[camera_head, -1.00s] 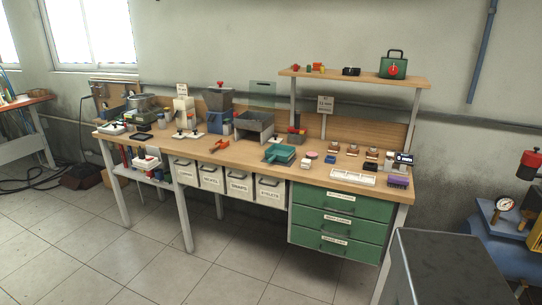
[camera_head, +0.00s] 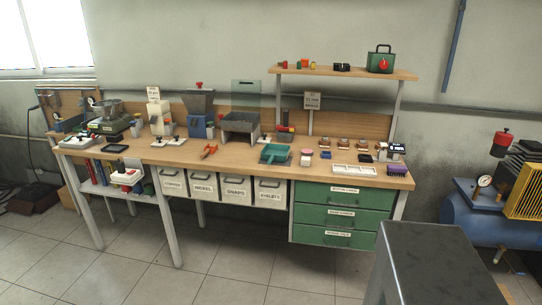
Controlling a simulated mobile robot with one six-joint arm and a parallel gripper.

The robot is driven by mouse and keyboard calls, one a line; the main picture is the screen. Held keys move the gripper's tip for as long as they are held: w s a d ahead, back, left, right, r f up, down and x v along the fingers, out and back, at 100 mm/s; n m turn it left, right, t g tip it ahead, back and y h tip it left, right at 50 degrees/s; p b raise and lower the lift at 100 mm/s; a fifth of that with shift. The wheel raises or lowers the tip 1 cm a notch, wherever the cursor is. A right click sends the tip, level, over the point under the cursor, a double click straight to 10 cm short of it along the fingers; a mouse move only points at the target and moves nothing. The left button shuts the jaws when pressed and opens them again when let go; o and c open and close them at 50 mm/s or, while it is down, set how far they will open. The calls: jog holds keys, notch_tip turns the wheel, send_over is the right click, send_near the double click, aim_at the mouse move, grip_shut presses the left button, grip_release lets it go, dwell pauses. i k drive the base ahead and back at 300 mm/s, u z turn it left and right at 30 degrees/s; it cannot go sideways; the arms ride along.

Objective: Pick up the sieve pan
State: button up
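A teal square pan with a short handle (camera_head: 276,153) lies on the wooden workbench (camera_head: 232,157), near its front edge and right of the middle. It looks like the sieve pan, but its mesh is too small to make out. A dark grey open hopper tray (camera_head: 240,127) stands just behind it to the left. My gripper is not in view, and nothing is seen touching the pan.
Red-handled pliers (camera_head: 209,151) lie left of the pan. Small pink, blue and white items and a white tray (camera_head: 354,170) lie to its right. A shelf (camera_head: 345,73) stands above. A grey metal box (camera_head: 430,262) fills the right foreground. The floor before the bench is clear.

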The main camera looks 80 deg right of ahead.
aim_at(271, 151)
jog(key=z, duration=0.45)
jog(key=i, duration=0.6)
jog(key=z, duration=0.9)
jog(key=i, duration=0.75)
jog(key=z, duration=0.45)
